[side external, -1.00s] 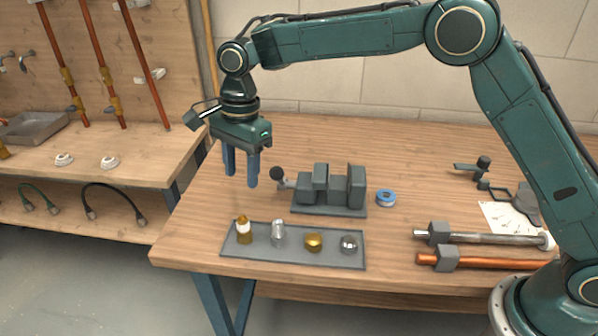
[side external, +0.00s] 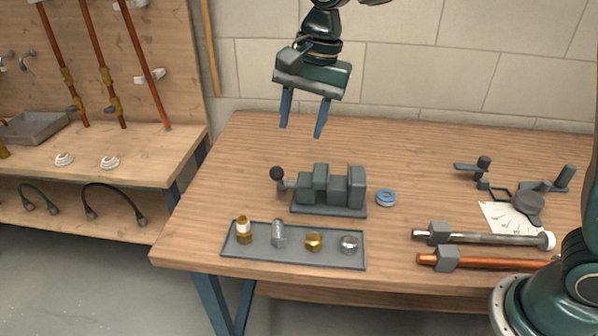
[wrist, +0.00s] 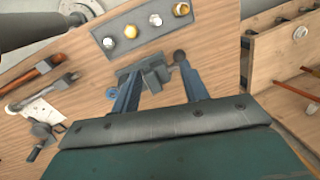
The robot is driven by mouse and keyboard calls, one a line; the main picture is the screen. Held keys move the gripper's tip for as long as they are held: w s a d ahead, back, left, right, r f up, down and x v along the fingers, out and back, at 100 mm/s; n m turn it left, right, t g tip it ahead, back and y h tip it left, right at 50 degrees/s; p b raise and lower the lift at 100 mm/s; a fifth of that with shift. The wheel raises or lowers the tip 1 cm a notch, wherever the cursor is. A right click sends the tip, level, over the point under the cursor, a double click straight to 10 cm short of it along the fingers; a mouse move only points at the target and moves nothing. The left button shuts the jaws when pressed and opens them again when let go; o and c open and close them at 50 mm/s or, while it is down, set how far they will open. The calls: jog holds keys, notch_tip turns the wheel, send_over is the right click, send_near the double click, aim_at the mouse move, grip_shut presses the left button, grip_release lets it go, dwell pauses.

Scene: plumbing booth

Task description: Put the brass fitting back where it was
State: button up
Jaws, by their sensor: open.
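A brass fitting with a white band (side external: 243,230) stands upright at the left end of the grey tray (side external: 262,261). A shorter brass hex piece (side external: 314,242) sits in the same tray, right of a silver cylinder (side external: 279,233) and left of a silver nut (side external: 349,244). I cannot tell which of the two brass pieces the task means. My gripper (side external: 303,133) is open and empty, high above the back of the bench, well away from the tray. The wrist view also shows the open fingers of my gripper (wrist: 160,92), with the banded brass fitting (wrist: 181,9) beyond them.
A grey vise (side external: 330,190) stands behind the tray with empty jaws as far as I can see. A blue tape roll (side external: 386,198) lies beside it. A steel pipe (side external: 490,239) and a copper pipe (side external: 500,262) lie at the right. The bench's back left is clear.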

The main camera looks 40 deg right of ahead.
jog(key=s+d+r+n+t, duration=0.1)
jog(key=s+d+r+n, duration=0.15)
jog(key=s+d, duration=0.3)
jog(key=s+d+r+n+t, duration=0.1)
jog(key=s+d+r+n, duration=0.2)
jog(key=s, duration=0.4)
jog(key=s+d+f+n+t, duration=0.1)
jog(key=s+d+f+n, duration=0.1)
jog(key=s, duration=0.5)
jog(key=s+d+f+n+t+h, duration=0.1)
jog(key=s+d+f+n, duration=0.2)
jog(key=s+d, duration=0.2)
jog(key=shift+s+f+h, duration=0.2)
jog(key=shift+s+h, duration=0.1)
jog(key=shift+s, duration=0.7)
